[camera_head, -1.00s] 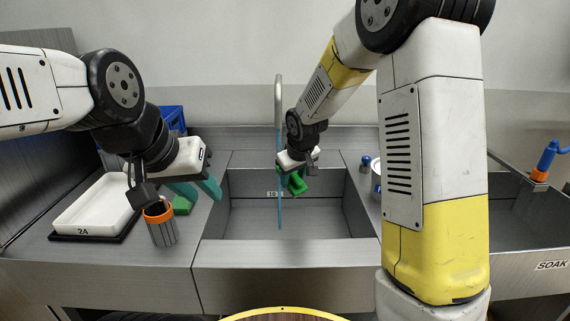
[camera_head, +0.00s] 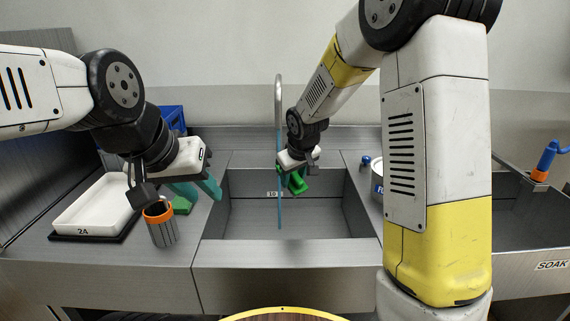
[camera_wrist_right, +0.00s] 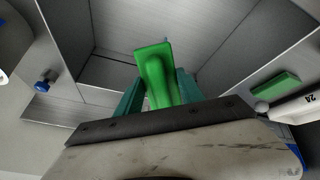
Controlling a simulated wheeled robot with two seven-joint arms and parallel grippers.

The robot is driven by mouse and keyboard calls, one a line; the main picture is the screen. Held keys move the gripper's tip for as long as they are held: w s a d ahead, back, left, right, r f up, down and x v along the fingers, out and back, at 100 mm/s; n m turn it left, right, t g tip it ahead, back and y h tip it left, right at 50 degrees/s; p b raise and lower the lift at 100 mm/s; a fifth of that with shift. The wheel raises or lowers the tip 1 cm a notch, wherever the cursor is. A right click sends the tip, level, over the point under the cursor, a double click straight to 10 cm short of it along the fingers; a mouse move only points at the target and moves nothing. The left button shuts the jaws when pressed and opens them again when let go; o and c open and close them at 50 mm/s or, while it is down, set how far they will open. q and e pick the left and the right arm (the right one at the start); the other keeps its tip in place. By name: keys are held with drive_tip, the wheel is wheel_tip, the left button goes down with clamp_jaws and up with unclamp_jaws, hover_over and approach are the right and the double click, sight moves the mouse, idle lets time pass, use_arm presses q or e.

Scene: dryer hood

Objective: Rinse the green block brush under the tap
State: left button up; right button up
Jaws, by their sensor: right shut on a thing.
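The green block brush (camera_head: 299,184) is in my right gripper (camera_head: 293,176), over the sink basin (camera_head: 318,220). In the right wrist view the green brush (camera_wrist_right: 155,70) sits between the two teal fingers of my right gripper (camera_wrist_right: 158,90), which are shut on it. The tap (camera_head: 278,90) has a blue water stream (camera_head: 280,205) falling into the basin. In the head view the brush is right beside the stream; I cannot tell whether they touch. My left gripper (camera_head: 197,190) is open over the left counter, its teal fingers apart and holding nothing visible.
A green block (camera_head: 181,205) lies on the left counter near my left gripper. A striped cup with an orange rim (camera_head: 162,228) and a white tray (camera_head: 92,205) marked 24 stand there too. A pot (camera_head: 376,185) is partly hidden behind my right arm. The basin floor looks clear.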

drive_tip(key=shift+s+d+r, duration=0.25)
drive_tip(key=shift+s+r, duration=0.65)
drive_tip(key=shift+s, duration=0.2)
drive_tip(key=shift+s+d+r, duration=0.2)
drive_tip(key=shift+s+r, duration=0.7)
drive_tip(key=shift+s, duration=0.2)
